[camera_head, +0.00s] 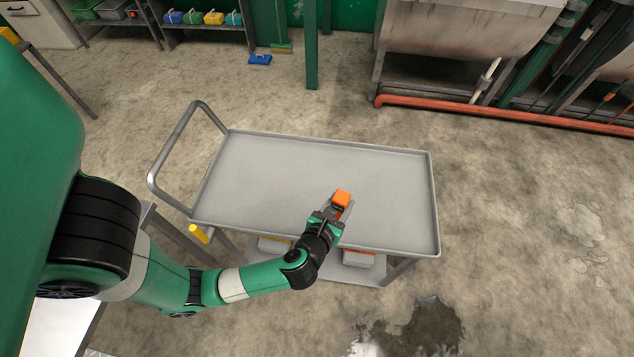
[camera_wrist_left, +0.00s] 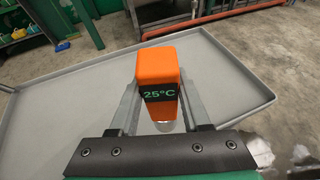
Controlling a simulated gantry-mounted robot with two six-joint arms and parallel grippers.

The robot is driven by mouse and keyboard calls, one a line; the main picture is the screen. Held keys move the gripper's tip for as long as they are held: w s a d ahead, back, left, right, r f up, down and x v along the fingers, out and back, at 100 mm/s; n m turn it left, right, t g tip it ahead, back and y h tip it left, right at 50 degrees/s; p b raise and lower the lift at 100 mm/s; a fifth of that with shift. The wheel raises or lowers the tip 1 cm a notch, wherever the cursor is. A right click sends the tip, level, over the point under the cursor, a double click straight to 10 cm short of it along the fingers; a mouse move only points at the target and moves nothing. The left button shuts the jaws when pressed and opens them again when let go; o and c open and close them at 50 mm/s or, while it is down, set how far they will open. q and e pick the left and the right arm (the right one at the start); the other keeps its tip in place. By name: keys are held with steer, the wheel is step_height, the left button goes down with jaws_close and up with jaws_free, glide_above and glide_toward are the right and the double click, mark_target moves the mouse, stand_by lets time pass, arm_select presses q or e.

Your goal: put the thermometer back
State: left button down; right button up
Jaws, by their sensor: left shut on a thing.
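The thermometer (camera_head: 342,197) is an orange block-shaped device. In the left wrist view the thermometer (camera_wrist_left: 158,72) shows a dark display reading 25°C in green. My left gripper (camera_head: 334,208) is shut on it, one finger on each side, over the front part of the grey cart's top tray (camera_head: 270,170). My right gripper is not in view.
The cart's top is otherwise bare, with a raised rim and a handle (camera_head: 176,140) at the left. Boxes sit on its lower shelf (camera_head: 345,270). A puddle (camera_head: 425,325) lies in front.

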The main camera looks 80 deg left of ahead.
arm_select(q)
steer(key=s+d+p, duration=0.1)
steer(key=s+p, duration=0.1)
steer(key=s, duration=0.2)
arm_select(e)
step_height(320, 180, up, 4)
arm_select(q)
steer(key=w+a+f+b, duration=0.7)
steer(key=a+f, duration=0.3)
steer(key=f, duration=0.3)
steer(key=shift+w+m+t+h, duration=0.4)
steer(key=shift+w, duration=0.3)
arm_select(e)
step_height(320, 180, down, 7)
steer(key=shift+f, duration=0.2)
arm_select(q)
steer(key=shift+c, duration=1.8)
jaws_free()
steer(key=shift+a, duration=0.1)
